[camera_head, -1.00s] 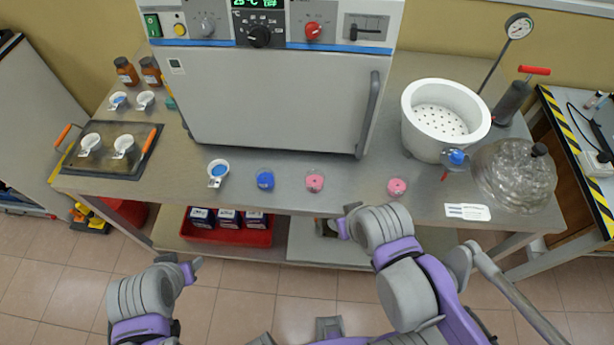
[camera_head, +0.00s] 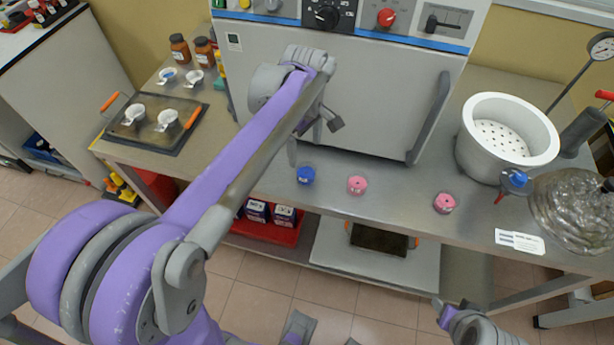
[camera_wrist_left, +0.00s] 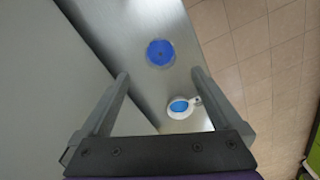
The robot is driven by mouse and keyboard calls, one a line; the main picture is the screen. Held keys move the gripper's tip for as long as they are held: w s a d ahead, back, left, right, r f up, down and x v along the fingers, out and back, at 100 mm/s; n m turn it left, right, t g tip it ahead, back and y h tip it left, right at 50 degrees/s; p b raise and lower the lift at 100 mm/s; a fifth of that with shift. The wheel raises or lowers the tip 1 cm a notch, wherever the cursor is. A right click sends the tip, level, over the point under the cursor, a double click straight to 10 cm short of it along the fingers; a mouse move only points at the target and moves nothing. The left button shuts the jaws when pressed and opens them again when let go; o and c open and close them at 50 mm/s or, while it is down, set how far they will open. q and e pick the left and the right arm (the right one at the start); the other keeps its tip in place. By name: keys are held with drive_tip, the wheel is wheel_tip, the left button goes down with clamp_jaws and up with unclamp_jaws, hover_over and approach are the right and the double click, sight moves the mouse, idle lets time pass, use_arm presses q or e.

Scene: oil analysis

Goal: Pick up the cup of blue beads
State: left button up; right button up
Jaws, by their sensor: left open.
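The white cup of blue beads (camera_wrist_left: 180,107) shows in the left wrist view on the steel table, with its handle toward the upper right. It lies between the lines of my left gripper's fingers, nearer the palm side of the picture. In the head view my own left arm hides it. My left gripper (camera_wrist_left: 160,75) is open and empty; in the head view the left gripper (camera_head: 313,138) is above the table in front of the oven. A round blue item (camera_wrist_left: 160,53) lies beside the cup. Only part of my right arm shows at the lower right.
The oven (camera_head: 350,100) stands close behind. The round blue item (camera_head: 306,175) and two pink ones (camera_head: 357,185) (camera_head: 444,203) line the table front. A tray (camera_head: 150,140) with two white cups is at left. A white perforated pot (camera_head: 507,140) is at right.

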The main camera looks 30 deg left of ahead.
sight(306, 174)
use_arm(q)
wheel_tip(306, 174, down, 10)
drive_tip(key=shift+d+r+b, duration=0.15)
drive_tip(key=shift+r+b, duration=0.05)
drive_tip(key=shift+b, duration=0.1)
drive_tip(key=c, duration=1.5)
drive_tip(key=shift+o, duration=0.2)
drive_tip(key=shift+r, duration=0.1)
